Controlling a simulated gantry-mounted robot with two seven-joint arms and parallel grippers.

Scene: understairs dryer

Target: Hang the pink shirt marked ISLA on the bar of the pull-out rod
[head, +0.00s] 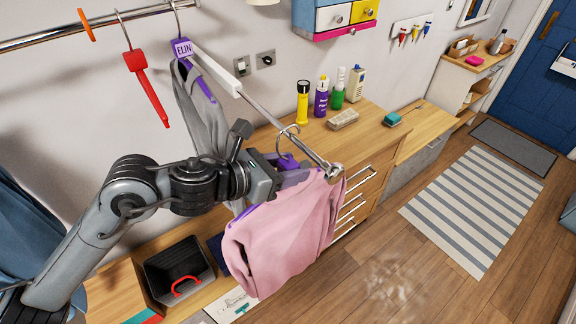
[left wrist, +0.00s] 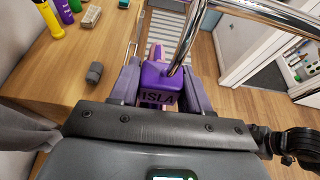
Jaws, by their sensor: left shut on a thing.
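The pink shirt (head: 285,235) hangs from a purple hanger below the outer part of the pull-out rod (head: 262,109). My left gripper (head: 290,178) is shut on the hanger's purple block, marked ISLA (left wrist: 158,92) in the left wrist view. The hanger's metal hook (head: 290,130) rises above the gripper and overlaps the rod in the head view. I cannot tell whether it rests on the bar or is only beside it. The bar also crosses the top right of the left wrist view (left wrist: 270,14). My right gripper is not in view.
A grey shirt (head: 203,110) on a hanger marked ELIN and a red hanger (head: 146,85) hang at the upper left. Bottles (head: 321,98) stand on the wooden counter (head: 262,140) behind. A dark bin (head: 180,268) is below. The floor at right is mostly clear.

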